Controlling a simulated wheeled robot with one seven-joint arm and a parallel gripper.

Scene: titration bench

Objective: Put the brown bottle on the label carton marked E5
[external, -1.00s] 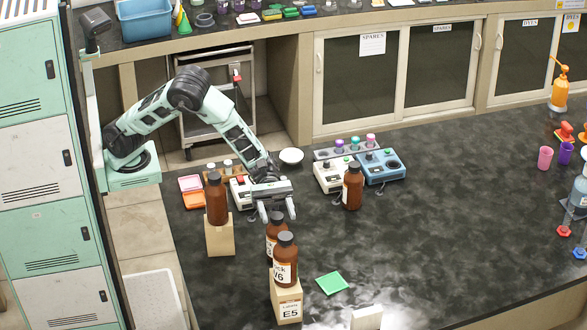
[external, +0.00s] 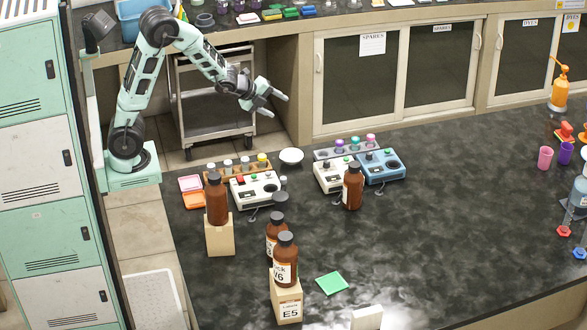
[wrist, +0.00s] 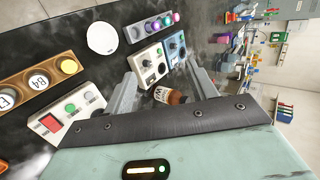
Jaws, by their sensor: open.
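A brown bottle (external: 285,262) with a black cap and a label that seems to end in "6" stands upright on the carton marked E5 (external: 289,305). Another brown bottle (external: 273,233) is just behind it, partly hidden; its support cannot be seen. A third brown bottle (external: 217,203) stands on a plain tan block (external: 220,238) to the left. A fourth (external: 352,187) stands on the bench by the instruments, and a brown bottle (wrist: 168,96) lies between my fingers' lines of sight in the wrist view. My gripper (external: 281,105) is open, empty and raised, well away from the bottles.
White instruments (external: 255,188) (external: 333,174), a blue instrument (external: 381,166), a vial rack (external: 237,171) and a white dish (external: 291,156) stand at the bench's back edge. A green pad (external: 332,283) lies right of the E5 carton. The bench's middle right is clear.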

